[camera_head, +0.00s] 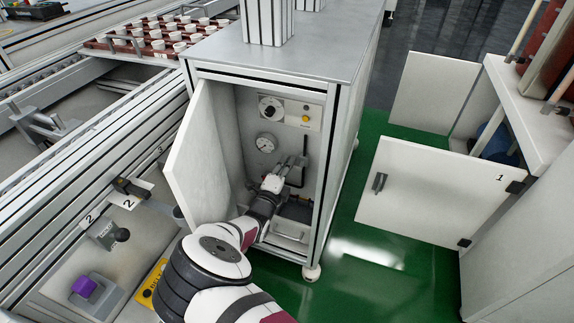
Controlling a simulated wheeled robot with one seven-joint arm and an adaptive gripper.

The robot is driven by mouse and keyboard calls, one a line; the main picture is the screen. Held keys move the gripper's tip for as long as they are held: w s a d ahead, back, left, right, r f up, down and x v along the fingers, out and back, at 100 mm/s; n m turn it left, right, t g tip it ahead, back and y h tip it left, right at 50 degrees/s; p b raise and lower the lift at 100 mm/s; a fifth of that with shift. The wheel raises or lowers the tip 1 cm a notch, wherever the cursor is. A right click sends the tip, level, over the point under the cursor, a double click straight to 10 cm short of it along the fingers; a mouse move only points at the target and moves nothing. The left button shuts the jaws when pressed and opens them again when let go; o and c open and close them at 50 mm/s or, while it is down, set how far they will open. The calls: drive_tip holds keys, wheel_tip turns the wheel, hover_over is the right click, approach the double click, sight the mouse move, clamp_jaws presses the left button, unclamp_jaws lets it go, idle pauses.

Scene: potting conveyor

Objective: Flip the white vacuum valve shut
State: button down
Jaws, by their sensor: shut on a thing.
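My gripper (291,165) is inside the open cabinet (339,100), close to its back panel, below and to the right of a round pressure gauge (265,143). It is shut on a small part there, which its fingers largely cover. The white vacuum valve cannot be made out clearly; the gripped part may be its handle. A dark vertical rod or pipe (304,147) shows just right of the fingers.
The cabinet door (200,155) stands open on the left, beside my arm. A rotary switch (270,107) and yellow button (305,119) sit above the gauge. A grey handled drawer or box (290,228) lies below.

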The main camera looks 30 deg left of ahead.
drive_tip(key=shift+s+f+n, duration=0.1)
drive_tip(key=shift+f+n, duration=0.15)
drive_tip(key=shift+n, duration=0.15)
drive_tip(key=c, duration=1.6)
unclamp_jaws()
drive_tip(key=shift+r, duration=0.15)
wheel_tip(320, 180, up, 10)
drive_tip(key=shift+f, duration=0.1)
